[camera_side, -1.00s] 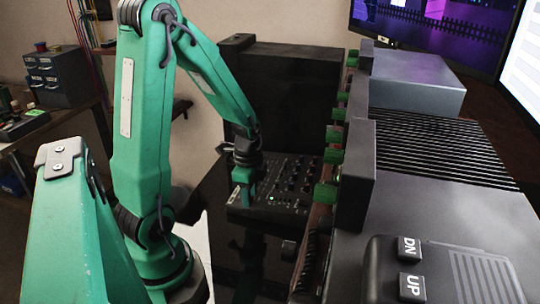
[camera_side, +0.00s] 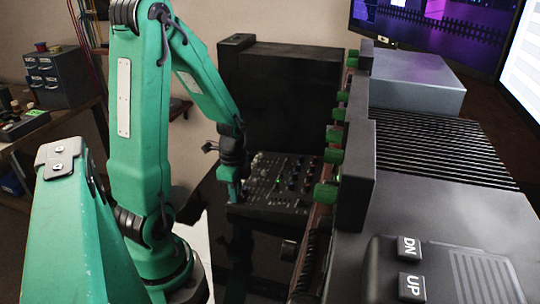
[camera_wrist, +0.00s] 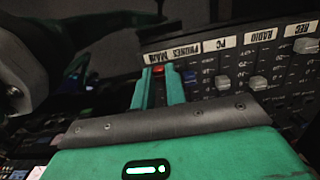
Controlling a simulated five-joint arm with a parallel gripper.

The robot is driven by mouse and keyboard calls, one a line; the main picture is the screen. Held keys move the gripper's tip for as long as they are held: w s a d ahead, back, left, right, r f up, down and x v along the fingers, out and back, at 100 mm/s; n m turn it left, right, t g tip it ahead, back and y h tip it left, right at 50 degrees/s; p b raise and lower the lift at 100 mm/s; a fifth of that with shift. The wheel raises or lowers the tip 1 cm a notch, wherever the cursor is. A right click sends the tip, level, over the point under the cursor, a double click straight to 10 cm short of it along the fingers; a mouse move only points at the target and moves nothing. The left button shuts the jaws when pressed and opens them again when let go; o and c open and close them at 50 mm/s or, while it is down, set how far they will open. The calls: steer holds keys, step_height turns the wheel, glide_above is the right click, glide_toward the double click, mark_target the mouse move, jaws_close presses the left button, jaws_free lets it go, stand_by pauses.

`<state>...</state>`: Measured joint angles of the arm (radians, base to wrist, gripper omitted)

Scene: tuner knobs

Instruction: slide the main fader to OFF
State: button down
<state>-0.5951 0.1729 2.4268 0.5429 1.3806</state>
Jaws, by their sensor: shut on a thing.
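A dark mixer panel (camera_side: 272,184) lies in front of the black box in the side view. My gripper (camera_side: 234,196) reaches down onto its left part. In the wrist view the panel carries labels that appear upside down, with MAIN (camera_wrist: 156,56) at the left end. My gripper (camera_wrist: 160,75) is shut on the red cap of the main fader (camera_wrist: 160,68), which shows between its two green fingertips close to the MAIN label. Most of that fader's slot is hidden by the fingers. The OFF mark cannot be read.
A blue fader cap (camera_wrist: 195,78) sits just right of my fingers. Grey caps stand farther right, under PC (camera_wrist: 222,83) and RADIO (camera_wrist: 258,83), with another near REC (camera_wrist: 305,45). Small knobs (camera_side: 290,183) cover the panel's right side.

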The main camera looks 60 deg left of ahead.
steer(key=shift+s+a, duration=0.15)
steer(key=shift+a, duration=0.05)
steer(key=c, duration=1.4)
jaws_free()
steer(key=shift+c, duration=0.2)
steer(key=shift+r, duration=0.15)
steer(key=shift+r, duration=3.75)
steer(key=shift+d, duration=0.1)
steer(key=s+d+r+n+t, duration=0.1)
steer(key=d+r+n+t, duration=0.4)
steer(key=d+r+n, duration=0.4)
steer(key=d+r, duration=0.3)
steer(key=d, duration=0.4)
steer(key=shift+d+r+t, duration=0.15)
steer(key=shift+r+t, duration=0.15)
steer(key=shift+r, duration=0.1)
